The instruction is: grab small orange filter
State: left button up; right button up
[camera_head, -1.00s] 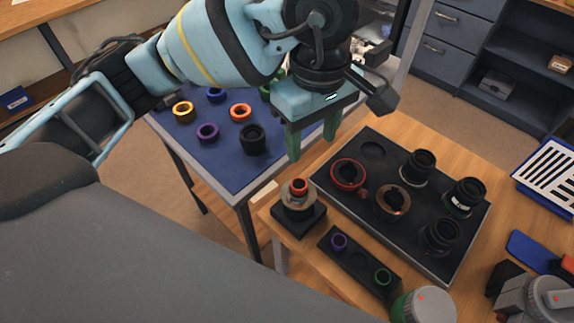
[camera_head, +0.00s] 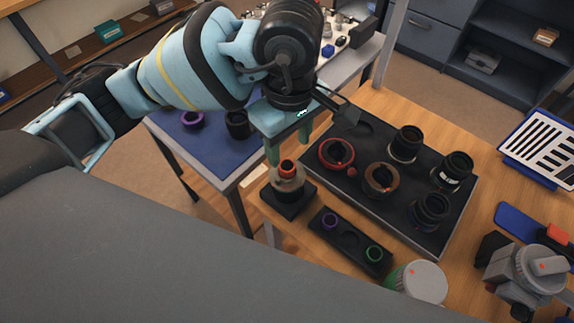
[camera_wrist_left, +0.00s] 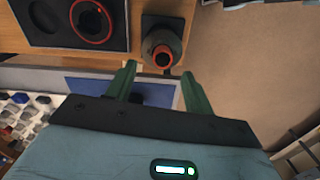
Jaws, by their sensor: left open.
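The small orange filter (camera_head: 287,168) sits on top of a grey-brown lens piece, which stands on a black square base (camera_head: 288,203) near the left corner of the wooden table. It also shows in the left wrist view as an orange ring (camera_wrist_left: 162,57). My left gripper (camera_head: 288,146) has its green fingers apart and pointing down, a little behind the filter in the head view. In the left wrist view the open fingers (camera_wrist_left: 160,90) lie apart from the filter, with nothing between them. My right gripper is not in view.
A black tray (camera_head: 350,200) with several lenses and a red ring (camera_head: 336,153) lies right of the base. A small black holder (camera_head: 345,247) with purple and green rings lies in front. The blue-topped table (camera_head: 215,165) stands to the left.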

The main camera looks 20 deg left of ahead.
aim_at(287, 165)
pick_arm(q)
jog(key=shift+s+a+f, duration=0.15)
jog(key=shift+f, duration=2.5)
jog(key=c, duration=1)
